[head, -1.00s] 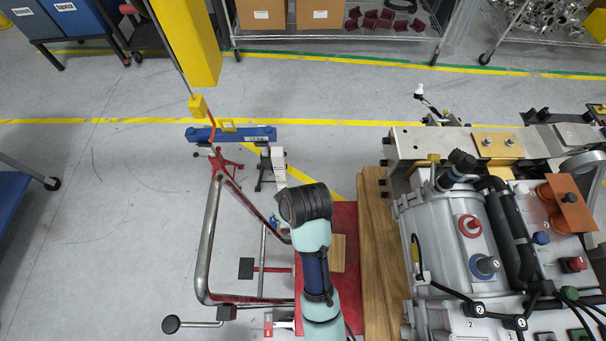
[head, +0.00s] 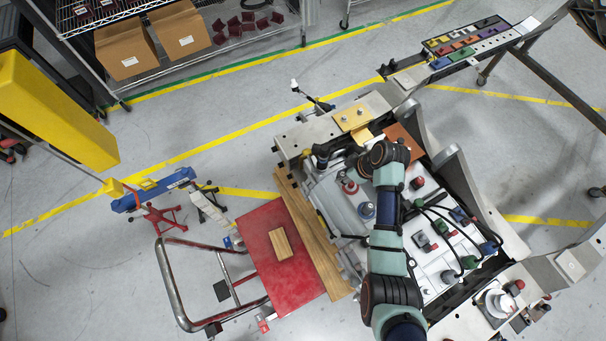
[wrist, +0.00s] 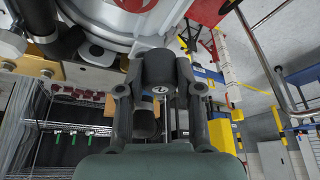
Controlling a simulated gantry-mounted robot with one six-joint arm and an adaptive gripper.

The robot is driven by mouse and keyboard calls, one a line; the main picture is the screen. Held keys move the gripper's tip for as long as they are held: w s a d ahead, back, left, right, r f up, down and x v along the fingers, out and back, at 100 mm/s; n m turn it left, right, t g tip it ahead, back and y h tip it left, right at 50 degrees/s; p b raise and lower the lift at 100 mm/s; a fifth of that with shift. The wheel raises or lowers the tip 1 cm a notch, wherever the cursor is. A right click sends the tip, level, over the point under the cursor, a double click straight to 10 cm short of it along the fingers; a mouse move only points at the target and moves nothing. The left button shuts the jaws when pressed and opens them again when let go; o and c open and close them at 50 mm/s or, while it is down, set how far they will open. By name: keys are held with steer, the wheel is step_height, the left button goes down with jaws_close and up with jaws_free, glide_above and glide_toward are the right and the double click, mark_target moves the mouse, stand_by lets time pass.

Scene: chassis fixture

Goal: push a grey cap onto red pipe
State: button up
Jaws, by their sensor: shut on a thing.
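In the wrist view my gripper (wrist: 158,64) is shut on a dark grey cap (wrist: 159,72), with one finger on each side of it. The cap has a small light mark on its near end. A red ring-like part, which looks like the red pipe (wrist: 136,4), shows at the top edge on the pale chassis, beyond the cap and apart from it in the picture. In the head view the red pipe (head: 347,186) stands on the silver housing, left of my arm's wrist. My gripper and the held cap are hidden there by the arm.
A blue part with a grey top (head: 366,210) stands close to the red pipe. Black hoses and connectors crowd the chassis right of my arm. A wooden board (head: 311,231) edges the chassis, beside a red cart top (head: 265,282). Open floor lies further left.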

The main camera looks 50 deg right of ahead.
mark_target(353, 184)
steer(key=s+d, duration=0.1)
steer(key=s+d+r+p, duration=0.1)
steer(key=d, duration=0.1)
steer(key=shift+s+d+r, duration=0.2)
steer(key=shift+s, duration=0.2)
steer(key=shift+f+b, duration=2)
steer(key=shift+f, duration=0.2)
steer(key=shift+p, duration=0.35)
steer(key=shift+f+b, duration=1.05)
steer(key=shift+f, duration=0.35)
steer(key=shift+f+b, duration=0.4)
steer(key=shift+f, duration=0.1)
steer(key=o, duration=0.8)
steer(key=shift+s, duration=0.1)
